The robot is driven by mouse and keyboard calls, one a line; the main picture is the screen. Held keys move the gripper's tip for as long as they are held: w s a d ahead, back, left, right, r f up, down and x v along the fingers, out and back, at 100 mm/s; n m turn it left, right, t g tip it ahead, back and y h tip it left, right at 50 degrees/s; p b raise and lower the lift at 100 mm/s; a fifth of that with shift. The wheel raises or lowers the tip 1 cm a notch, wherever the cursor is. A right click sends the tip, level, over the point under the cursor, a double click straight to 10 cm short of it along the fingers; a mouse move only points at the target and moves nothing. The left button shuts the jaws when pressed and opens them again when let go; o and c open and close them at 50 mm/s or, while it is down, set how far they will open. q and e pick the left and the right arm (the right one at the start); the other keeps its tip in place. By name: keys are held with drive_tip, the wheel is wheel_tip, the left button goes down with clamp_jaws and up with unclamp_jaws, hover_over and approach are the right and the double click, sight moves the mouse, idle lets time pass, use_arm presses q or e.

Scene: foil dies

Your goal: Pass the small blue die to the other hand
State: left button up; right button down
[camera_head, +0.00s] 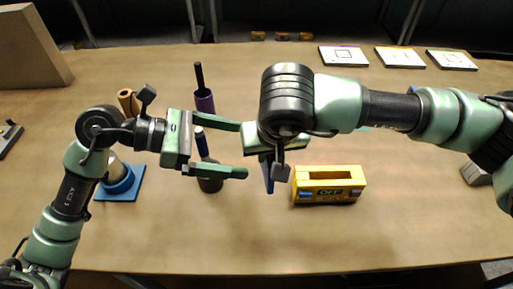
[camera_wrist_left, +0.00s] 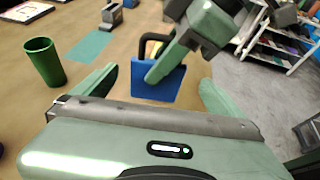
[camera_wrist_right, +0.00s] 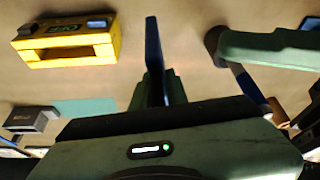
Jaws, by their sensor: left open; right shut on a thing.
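The small blue die (camera_head: 268,175) is a thin blue plate hanging below my right gripper (camera_head: 270,153), which is shut on it. In the left wrist view, the die (camera_wrist_left: 160,88) shows as a flat blue square between and beyond my left fingers, with one green right finger across its upper part. In the right wrist view, the die (camera_wrist_right: 153,60) is edge-on between the fingers. My left gripper (camera_head: 243,149) is open and empty, its fingers pointing right toward the die. In the head view the right arm partly covers the die.
A yellow block with a display (camera_head: 328,190) stands right of the die. A blue stand (camera_head: 118,187) is at left. White cards (camera_head: 343,56) lie at the back; the front table is clear.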

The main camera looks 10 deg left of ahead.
sight(268, 157)
use_arm(q)
drive_tip(key=x, duration=0.7)
drive_tip(key=shift+d, duration=0.25)
drive_tip(key=shift+c, duration=0.3)
drive_tip(key=c, duration=1.5)
drive_tip(key=shift+c, duration=1)
use_arm(e)
drive_tip(key=c, duration=1.3)
unclamp_jaws()
